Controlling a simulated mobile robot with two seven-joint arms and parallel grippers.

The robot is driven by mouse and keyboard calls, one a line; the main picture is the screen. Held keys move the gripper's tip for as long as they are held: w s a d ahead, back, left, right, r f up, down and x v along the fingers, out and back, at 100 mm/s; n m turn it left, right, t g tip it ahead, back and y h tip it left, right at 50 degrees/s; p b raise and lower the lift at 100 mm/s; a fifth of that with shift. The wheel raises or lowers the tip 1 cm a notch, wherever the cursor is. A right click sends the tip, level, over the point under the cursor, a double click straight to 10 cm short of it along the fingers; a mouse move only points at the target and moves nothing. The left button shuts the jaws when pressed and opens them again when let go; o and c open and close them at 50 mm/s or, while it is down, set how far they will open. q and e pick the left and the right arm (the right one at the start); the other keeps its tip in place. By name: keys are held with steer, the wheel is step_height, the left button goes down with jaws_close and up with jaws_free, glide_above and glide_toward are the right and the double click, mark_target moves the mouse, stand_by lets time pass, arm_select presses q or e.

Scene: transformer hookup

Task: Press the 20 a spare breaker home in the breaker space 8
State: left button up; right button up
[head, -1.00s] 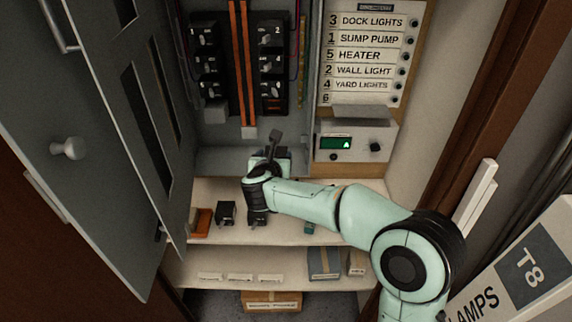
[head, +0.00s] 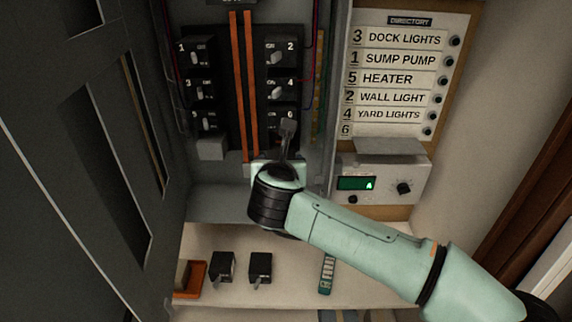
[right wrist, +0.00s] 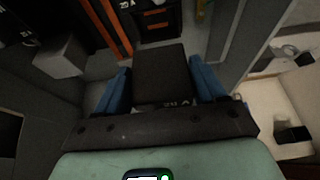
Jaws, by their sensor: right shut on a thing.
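The spare breaker (right wrist: 160,75) is a black block between the blue fingers of my right gripper (right wrist: 163,88) in the right wrist view. A pale, partly legible marking shows on its near edge. The gripper is shut on it. In the head view my right gripper (head: 280,168) is at the bottom of the panel's right column, just below breaker 6 (head: 283,118). The wrist and gripper hide the breaker and breaker space 8 there. Whether the breaker touches the panel cannot be told. My left gripper is not in view.
Two black breakers (head: 222,266) (head: 260,268), an orange item (head: 191,279) and a teal item (head: 327,273) lie on the shelf. A grey block (head: 211,149) sits below breaker 5. The open cabinet door (head: 90,150) stands left; a display box (head: 380,183) is at right.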

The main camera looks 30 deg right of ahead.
steer(key=shift+s+a+r, duration=0.1)
steer(key=w+d+p, duration=0.3)
steer(key=w, duration=0.2)
steer(key=shift+w+d, duration=0.15)
stand_by(0.5)
steer(key=shift+w+d+p, duration=0.4)
steer(key=shift+w+p, duration=0.1)
steer(key=shift+w, duration=0.15)
steer(key=shift+w+d+p, duration=0.4)
steer(key=shift+w+p, duration=0.1)
steer(key=shift+w, duration=0.1)
stand_by(1.2)
